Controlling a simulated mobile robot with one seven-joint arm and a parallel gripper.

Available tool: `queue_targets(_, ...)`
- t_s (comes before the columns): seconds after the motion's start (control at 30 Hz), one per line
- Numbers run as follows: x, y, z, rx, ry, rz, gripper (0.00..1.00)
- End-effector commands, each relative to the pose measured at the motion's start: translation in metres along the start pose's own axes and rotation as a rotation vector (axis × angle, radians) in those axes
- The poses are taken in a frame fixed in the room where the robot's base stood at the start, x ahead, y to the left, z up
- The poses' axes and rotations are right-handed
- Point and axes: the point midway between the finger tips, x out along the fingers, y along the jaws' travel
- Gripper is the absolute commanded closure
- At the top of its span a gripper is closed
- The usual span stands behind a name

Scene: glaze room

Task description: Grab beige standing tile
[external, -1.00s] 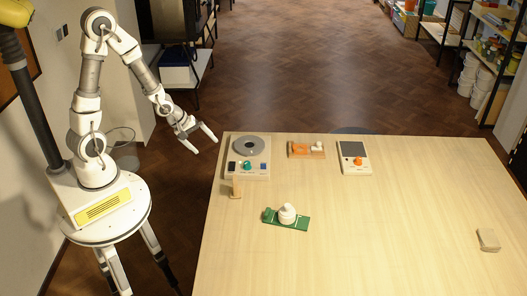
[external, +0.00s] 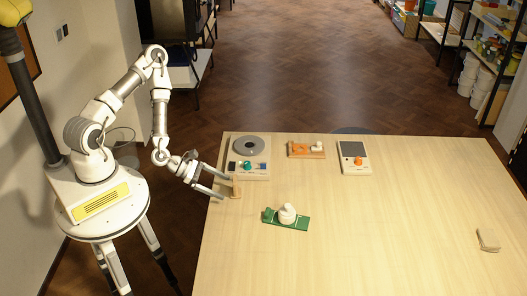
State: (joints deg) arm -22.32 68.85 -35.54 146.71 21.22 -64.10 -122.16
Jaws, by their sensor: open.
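The beige standing tile (external: 236,190) stands upright near the left edge of the wooden table, just in front of a device with a grey disc. My gripper (external: 221,188) is open, its two fingers pointing right toward the tile. The fingertips are very close to the tile's left side. I cannot tell whether the tile is between the fingers or whether they touch it.
The disc device (external: 249,172) stands right behind the tile. A green board (external: 300,223) with a white knobbed piece lies to the right. An orange item (external: 300,150), another device (external: 354,167) and a beige block (external: 488,240) are farther off. The table's middle is clear.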

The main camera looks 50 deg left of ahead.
Motion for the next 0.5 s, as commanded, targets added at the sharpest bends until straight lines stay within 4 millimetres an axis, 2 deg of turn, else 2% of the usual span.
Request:
queue_targets(0.2,0.005,0.001,0.011,-0.137,-0.088,0.082,0.03)
queue_targets(0.5,0.009,0.007,0.017,-0.196,-0.127,0.134,0.03)
